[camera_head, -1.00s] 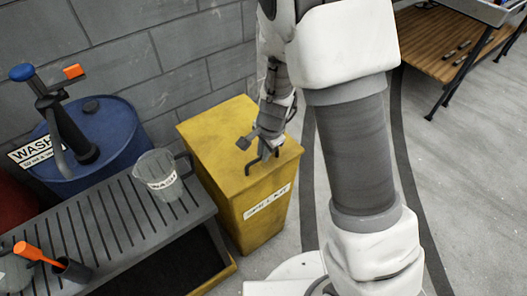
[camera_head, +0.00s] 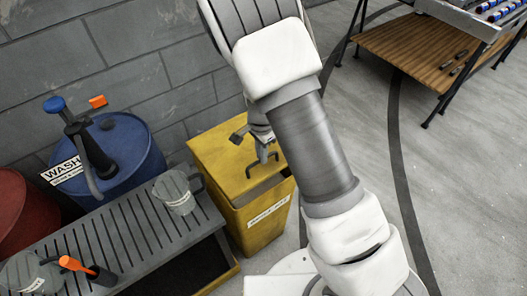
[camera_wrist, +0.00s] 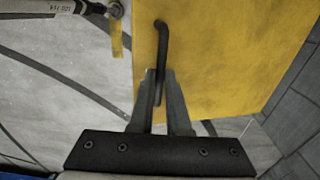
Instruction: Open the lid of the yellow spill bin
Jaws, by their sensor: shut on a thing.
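The yellow spill bin (camera_head: 262,232) stands against the grey block wall, with a white label on its front. Its yellow lid (camera_head: 215,155) is slightly raised at the front, with a narrow dark gap under the front edge. A dark bar handle (camera_head: 262,168) sits on the lid near that edge. My gripper (camera_wrist: 160,78) is shut on the handle, which runs between its two fingers in the wrist view (camera_wrist: 161,45). The lid fills the right of that view (camera_wrist: 230,60). My arm hides part of the bin's right side in the head view.
A slatted grey bench (camera_head: 120,235) stands left of the bin with a clear jug (camera_head: 174,191) on it. A blue drum (camera_head: 125,150) with a pump is behind. A red drum (camera_head: 25,215) is at far left. Open floor (camera_head: 460,160) lies right; a wooden-shelved stand (camera_head: 420,50) is behind.

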